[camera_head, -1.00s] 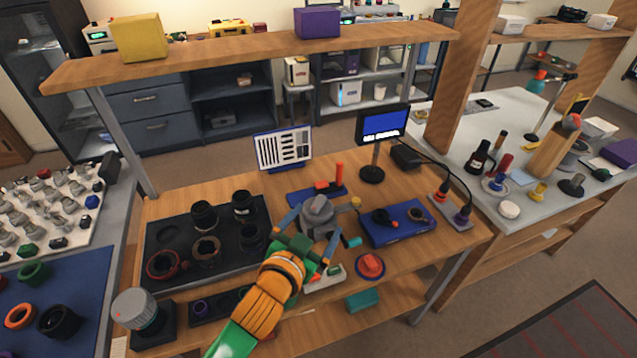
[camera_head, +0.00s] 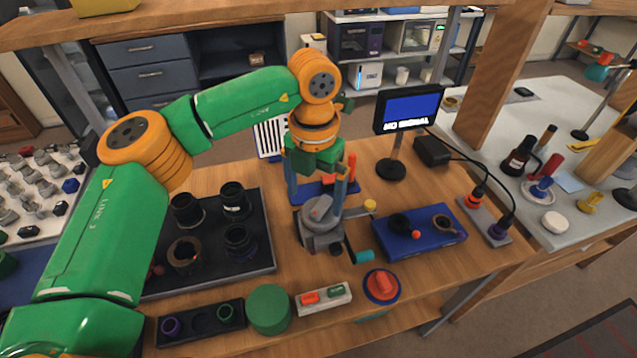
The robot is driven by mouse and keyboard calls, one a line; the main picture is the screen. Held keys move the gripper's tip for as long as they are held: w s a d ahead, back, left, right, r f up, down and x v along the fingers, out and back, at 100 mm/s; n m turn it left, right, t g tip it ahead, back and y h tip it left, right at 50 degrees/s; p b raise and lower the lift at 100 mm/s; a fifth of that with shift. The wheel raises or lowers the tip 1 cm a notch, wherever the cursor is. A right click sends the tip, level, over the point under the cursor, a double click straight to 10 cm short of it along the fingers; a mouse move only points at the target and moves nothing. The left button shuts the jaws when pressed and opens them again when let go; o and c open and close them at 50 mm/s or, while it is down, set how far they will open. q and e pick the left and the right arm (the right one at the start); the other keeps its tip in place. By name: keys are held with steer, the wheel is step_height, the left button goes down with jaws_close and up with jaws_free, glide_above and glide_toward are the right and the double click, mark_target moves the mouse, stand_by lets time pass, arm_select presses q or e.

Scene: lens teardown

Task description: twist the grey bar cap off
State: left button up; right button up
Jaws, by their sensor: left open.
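The grey bar cap (camera_head: 319,209), a round grey piece with a raised bar on top, sits in the grey holding fixture (camera_head: 320,241) near the middle of the wooden bench. My left gripper (camera_head: 316,200) points down over it from above. Its two blue-grey fingers are open and stand apart, one on the left and one on the right of the cap. I cannot tell whether either finger touches it. What lies under the cap is hidden in the fixture. My right gripper is not in view.
A dark tray (camera_head: 262,257) with several black lens rings lies left of the fixture. A blue box (camera_head: 440,240) with small parts lies right. A monitor (camera_head: 408,108) stands behind.

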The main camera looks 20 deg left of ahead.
mark_target(323, 213)
arm_select(q)
step_height(323, 213, down, 5)
steer(key=shift+d+r+p, duration=0.1)
steer(key=shift+r+p, duration=0.1)
steer(key=shift+p, duration=0.4)
steer(key=shift+f, duration=0.55)
steer(key=c, duration=1)
steer(key=n, duration=0.2)
steer(key=n+b, duration=0.1)
steer(key=n, duration=0.1)
steer(key=shift+d, duration=0.4)
steer(key=shift+n, duration=0.6)
steer(key=shift+w+d+n, duration=0.1)
steer(key=shift+d+n, duration=0.15)
steer(key=shift+n, duration=1.05)
steer(key=shift+b, duration=0.3)
steer(key=shift+w+d+n, duration=0.1)
steer(key=shift+n, duration=0.5)
steer(key=shift+r+p, duration=0.65)
steer(key=shift+r, duration=0.4)
